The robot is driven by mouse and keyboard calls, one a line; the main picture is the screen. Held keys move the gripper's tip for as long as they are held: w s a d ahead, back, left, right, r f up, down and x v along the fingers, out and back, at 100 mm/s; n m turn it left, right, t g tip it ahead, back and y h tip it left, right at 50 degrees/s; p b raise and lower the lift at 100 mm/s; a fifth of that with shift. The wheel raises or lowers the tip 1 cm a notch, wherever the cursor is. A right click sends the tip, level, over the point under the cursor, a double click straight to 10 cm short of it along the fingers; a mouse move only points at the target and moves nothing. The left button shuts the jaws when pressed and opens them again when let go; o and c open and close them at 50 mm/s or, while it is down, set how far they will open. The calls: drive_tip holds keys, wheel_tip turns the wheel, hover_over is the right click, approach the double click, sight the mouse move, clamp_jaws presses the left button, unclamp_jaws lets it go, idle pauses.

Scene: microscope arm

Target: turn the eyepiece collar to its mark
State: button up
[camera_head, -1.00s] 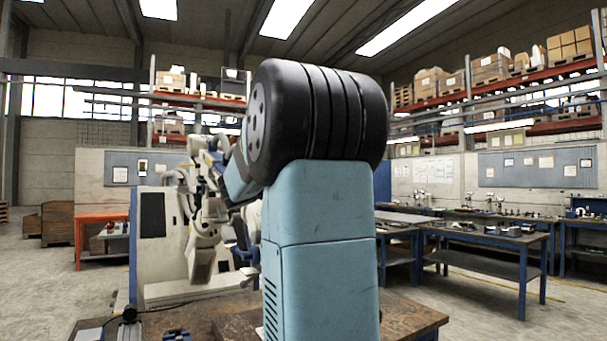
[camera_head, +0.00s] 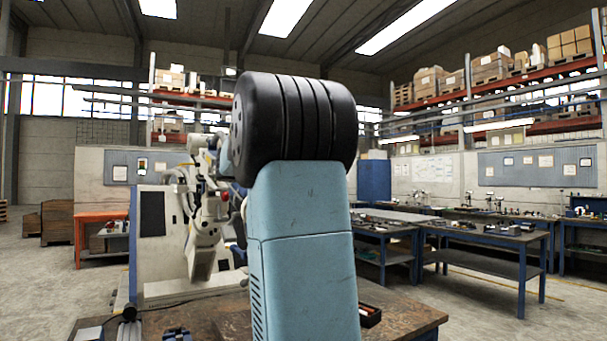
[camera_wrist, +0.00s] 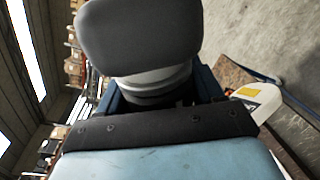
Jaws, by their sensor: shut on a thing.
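In the wrist view a pale grey ring, which appears to be the eyepiece collar (camera_wrist: 152,82), sits under a large rounded dark grey part (camera_wrist: 140,35). My gripper (camera_wrist: 160,90) has blue fingers on both sides of the ring and is shut on it. The lower part between the fingers is dark, and I cannot make out a mark on the collar. In the head view a large white jointed machine (camera_head: 207,225) stands left of my arm. My blue and black arm hides the middle of that view, and the gripper and collar do not show there.
A worn brown bench top (camera_head: 215,318) lies in front, with a small dark box (camera_head: 370,315) at the right of my arm. Blue workbenches (camera_head: 490,240) stand further right, and an orange table (camera_head: 100,218) at the left. Open concrete floor lies between them.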

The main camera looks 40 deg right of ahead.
drive_tip(key=shift+f, duration=0.1)
idle(0.3)
drive_tip(key=o, duration=0.9)
drive_tip(key=shift+o, duration=0.2)
drive_tip(key=v, duration=1.3)
drive_tip(key=shift+w+a, duration=0.2)
drive_tip(key=shift+a, duration=0.15)
